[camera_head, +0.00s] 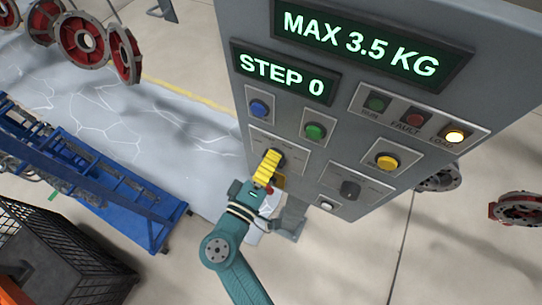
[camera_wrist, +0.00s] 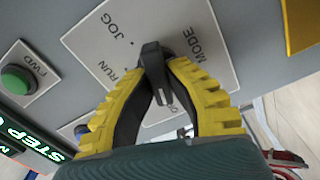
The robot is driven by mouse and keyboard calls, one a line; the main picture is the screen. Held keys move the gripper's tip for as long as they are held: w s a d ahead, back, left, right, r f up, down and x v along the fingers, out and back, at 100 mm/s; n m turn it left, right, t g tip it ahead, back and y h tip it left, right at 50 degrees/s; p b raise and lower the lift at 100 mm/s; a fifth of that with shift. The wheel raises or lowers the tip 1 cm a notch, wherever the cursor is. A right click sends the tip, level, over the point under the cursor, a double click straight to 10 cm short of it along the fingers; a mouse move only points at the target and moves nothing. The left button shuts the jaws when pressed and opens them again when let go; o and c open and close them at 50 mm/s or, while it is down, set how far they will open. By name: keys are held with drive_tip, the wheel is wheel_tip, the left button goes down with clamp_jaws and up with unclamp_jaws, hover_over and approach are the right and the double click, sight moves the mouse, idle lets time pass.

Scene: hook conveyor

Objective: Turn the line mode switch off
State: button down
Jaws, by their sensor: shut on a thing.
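The line mode switch is a dark rotary knob (camera_head: 277,156) on a light plate, low on the left of the grey control panel (camera_head: 222,45). In the wrist view the knob (camera_wrist: 153,60) stands on a plate (camera_wrist: 95,38) marked JOG, RUN and MODE; my fingers hide part of this plate. My gripper (camera_head: 270,163) has yellow ribbed fingers. In the wrist view my gripper (camera_wrist: 158,76) has its fingertips closed on both sides of the knob. I cannot tell for sure which mark the knob points at.
A blue button (camera_head: 258,108), a green button (camera_head: 314,131), a yellow button (camera_head: 387,161) and another dark knob (camera_head: 349,188) are nearby on the panel. The displays read STEP 0 and MAX 3.5 KG. A black crate (camera_head: 75,262) stands lower left.

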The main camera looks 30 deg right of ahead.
drive_tip(key=shift+f, duration=0.1)
idle(0.4)
drive_tip(key=c, duration=1)
unclamp_jaws()
drive_tip(key=shift+c, duration=0.2)
drive_tip(key=v, duration=1.2)
